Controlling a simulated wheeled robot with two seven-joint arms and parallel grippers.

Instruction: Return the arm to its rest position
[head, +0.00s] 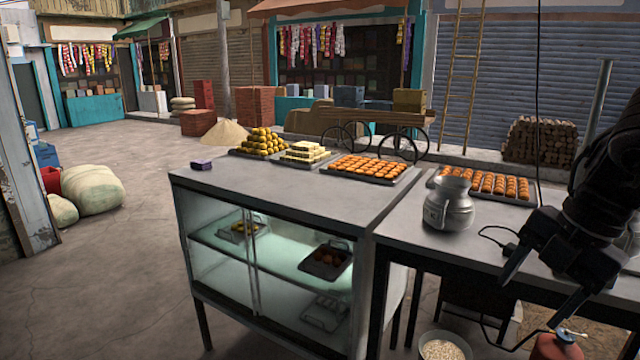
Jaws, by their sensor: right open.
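My right arm (608,185) comes in from the right edge in the head view. Its black gripper (532,300) points down and left, with its two fingers apart and nothing between them. The gripper shows in front of the right-hand table (455,255), to the right of a grey metal pot (449,205) that stands upright on the table. The gripper looks clear of the pot. My left gripper is not in view.
A glass-fronted counter (290,215) stands left of the table, with trays of sweets (367,168) on top. Another sweets tray (485,184) lies behind the pot. A cable (497,240) lies near the gripper. Below are a bowl of grain (442,349) and a red canister (556,347).

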